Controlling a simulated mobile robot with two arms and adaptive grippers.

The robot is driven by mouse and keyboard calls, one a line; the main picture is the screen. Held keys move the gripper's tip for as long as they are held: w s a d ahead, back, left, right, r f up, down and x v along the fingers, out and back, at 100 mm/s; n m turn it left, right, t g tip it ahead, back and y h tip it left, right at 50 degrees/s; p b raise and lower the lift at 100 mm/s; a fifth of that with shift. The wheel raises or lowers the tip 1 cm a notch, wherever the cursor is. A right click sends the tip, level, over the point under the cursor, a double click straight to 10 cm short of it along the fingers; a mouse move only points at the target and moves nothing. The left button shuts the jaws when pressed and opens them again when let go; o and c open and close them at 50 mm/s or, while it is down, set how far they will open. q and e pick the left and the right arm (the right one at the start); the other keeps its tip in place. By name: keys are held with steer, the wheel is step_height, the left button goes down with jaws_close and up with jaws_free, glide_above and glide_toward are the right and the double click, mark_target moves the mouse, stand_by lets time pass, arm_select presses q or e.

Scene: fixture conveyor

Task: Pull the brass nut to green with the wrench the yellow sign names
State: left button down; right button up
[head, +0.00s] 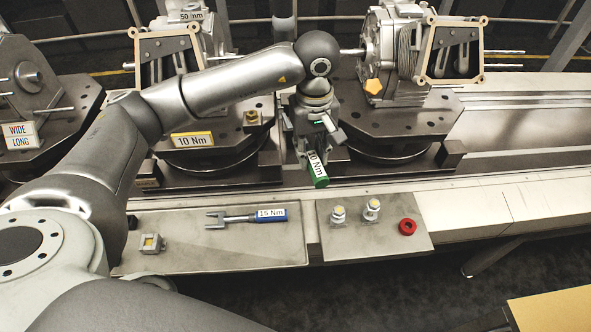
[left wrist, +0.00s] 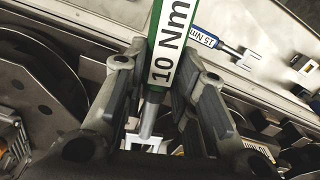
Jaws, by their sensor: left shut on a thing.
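My left gripper (head: 316,142) is shut on the green wrench (head: 319,175), whose handle bears a 10 Nm label. It holds the wrench above the front edge of the conveyor. The yellow sign (head: 192,140) reads 10 Nm and stands on a fixture plate. The brass nut (head: 252,118) sits on the same fixture, left of my gripper and apart from the wrench. My right gripper is not in view.
A blue 15 Nm wrench (head: 265,215) lies on the left tray (head: 215,249); it also shows in the left wrist view (left wrist: 207,39). The right tray (head: 350,240) bears two metal fittings and a red ring (head: 407,227). Another fixture with a motor housing (head: 392,50) stands right of my gripper.

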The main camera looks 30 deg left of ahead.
arm_select(q)
steer(key=w+a+r+n+p, duration=0.1)
steer(key=w+r+n+p, duration=0.1)
steer(key=w+n, duration=0.5)
steer(key=shift+w+a+r+n+p, duration=0.15)
steer(key=shift+w+r+n+p, duration=0.2)
steer(key=shift+n+p, duration=0.5)
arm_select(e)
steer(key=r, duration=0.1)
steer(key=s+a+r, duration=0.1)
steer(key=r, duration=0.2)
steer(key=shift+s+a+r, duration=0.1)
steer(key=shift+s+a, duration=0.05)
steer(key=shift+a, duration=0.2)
arm_select(q)
steer(key=shift+f, duration=0.1)
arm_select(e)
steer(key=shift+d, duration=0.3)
arm_select(q)
steer(key=f+b, duration=0.2)
steer(key=a+f+b, duration=0.1)
steer(key=f+b, duration=0.1)
steer(key=b, duration=0.1)
steer(key=shift+a+f, duration=0.15)
steer(key=shift+f, duration=0.2)
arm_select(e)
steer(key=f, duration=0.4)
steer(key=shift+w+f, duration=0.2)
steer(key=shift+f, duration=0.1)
